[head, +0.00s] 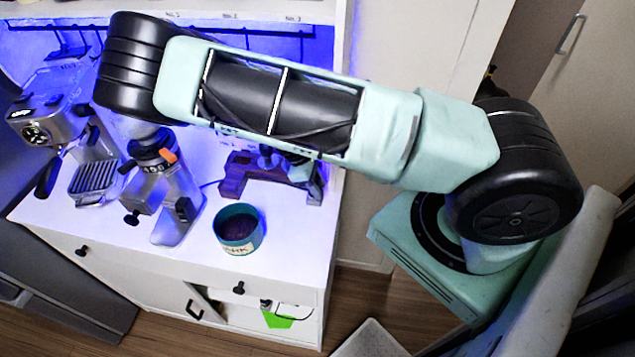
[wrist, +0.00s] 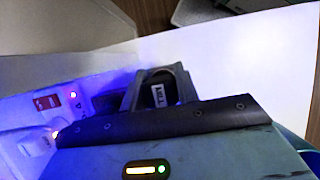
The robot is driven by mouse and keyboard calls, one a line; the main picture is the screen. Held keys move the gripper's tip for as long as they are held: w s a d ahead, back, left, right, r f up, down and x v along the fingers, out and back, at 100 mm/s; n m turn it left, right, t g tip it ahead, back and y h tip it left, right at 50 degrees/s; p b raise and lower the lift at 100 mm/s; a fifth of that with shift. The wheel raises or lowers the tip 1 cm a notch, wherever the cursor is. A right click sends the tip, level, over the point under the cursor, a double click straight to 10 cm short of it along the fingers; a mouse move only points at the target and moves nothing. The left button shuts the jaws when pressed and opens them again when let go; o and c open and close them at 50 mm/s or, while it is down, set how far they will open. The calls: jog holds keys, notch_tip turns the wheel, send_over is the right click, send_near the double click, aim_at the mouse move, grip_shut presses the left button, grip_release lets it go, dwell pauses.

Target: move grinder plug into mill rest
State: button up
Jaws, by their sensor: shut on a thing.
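My gripper (wrist: 163,80) fills the lower middle of the wrist view, with its grey fingers closed around a small dark piece, the grinder plug (wrist: 160,95). In the head view my arm hides most of the gripper. A dark reddish stand (head: 235,178) sits on the counter beneath the arm. Its near parts show, but I cannot make out which part is the mill rest. The grinder (head: 170,200) stands to the left of it.
A white power strip (wrist: 50,105) with a red switch and lit lamps lies left in the wrist view. A teal bowl (head: 239,232) of dark contents stands near the counter's front. The espresso machine (head: 75,130) is at the left. The white counter (head: 290,225) is bare at the right front.

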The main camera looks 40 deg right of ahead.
jog(key=shift+f, duration=0.25)
jog(key=o, duration=1.2)
jog(key=shift+w+r+p, duration=0.1)
jog(key=shift+r+p, duration=0.45)
jog(key=shift+p, duration=0.05)
jog(key=p+v, duration=0.4)
jog(key=v, duration=0.1)
jog(key=shift+w+a+r+p, duration=0.1)
jog(key=shift+a+r+p, duration=0.05)
jog(key=shift+r+p, duration=0.2)
jog(key=b+v, duration=0.1)
jog(key=v, duration=0.9)
jog(key=shift+w+a+r, duration=0.15)
jog(key=shift+r, duration=0.05)
